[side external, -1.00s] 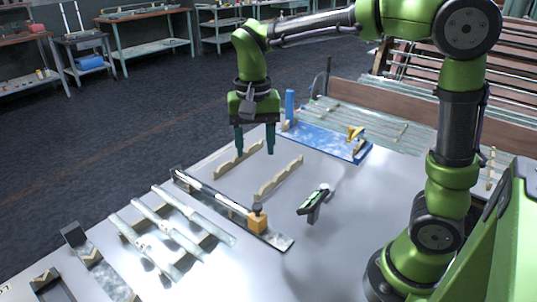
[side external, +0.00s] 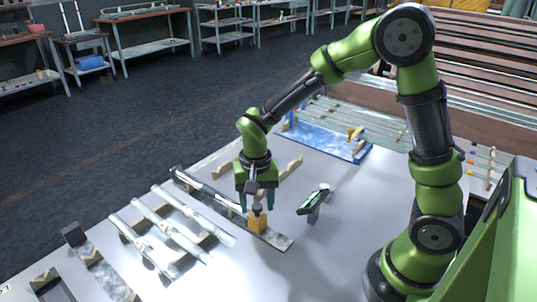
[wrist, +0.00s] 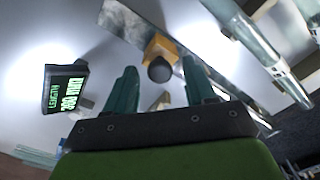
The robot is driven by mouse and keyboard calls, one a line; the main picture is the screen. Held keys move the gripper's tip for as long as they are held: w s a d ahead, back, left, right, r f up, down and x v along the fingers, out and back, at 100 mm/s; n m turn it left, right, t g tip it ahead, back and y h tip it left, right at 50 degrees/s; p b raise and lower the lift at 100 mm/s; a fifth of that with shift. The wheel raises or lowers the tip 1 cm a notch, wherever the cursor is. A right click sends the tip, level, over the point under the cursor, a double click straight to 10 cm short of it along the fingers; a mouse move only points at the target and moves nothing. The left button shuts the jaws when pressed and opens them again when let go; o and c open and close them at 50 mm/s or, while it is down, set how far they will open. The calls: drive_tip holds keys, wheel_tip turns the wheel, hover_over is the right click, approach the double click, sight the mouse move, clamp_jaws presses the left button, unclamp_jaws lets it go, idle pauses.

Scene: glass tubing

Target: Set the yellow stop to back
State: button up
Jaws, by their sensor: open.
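The yellow stop (side external: 257,223) is an orange-yellow block with a dark round knob on top. It sits on a long grey rail (side external: 279,241), near the rail's front right end. In the wrist view the stop (wrist: 162,47) lies ahead of and between my two green fingers, with its black knob facing the camera. My gripper (side external: 257,205) is open and empty, just above the stop in the side view. The fingers (wrist: 161,90) are spread apart either side of the knob in the wrist view. Whether they touch the stop cannot be told.
A small display with green text (side external: 314,200) stands right of the rail. Several glass tubes (side external: 165,230) lie on supports to the left. A blue tray (side external: 325,140) is at the back. Notched wooden strips are behind my gripper.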

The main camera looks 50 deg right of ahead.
drive_tip(key=shift+c, duration=0.3)
clamp_jaws()
drive_tip(key=shift+s, duration=2.55)
drive_tip(key=shift+o, duration=0.3)
unclamp_jaws()
wheel_tip(320, 180, up, 17)
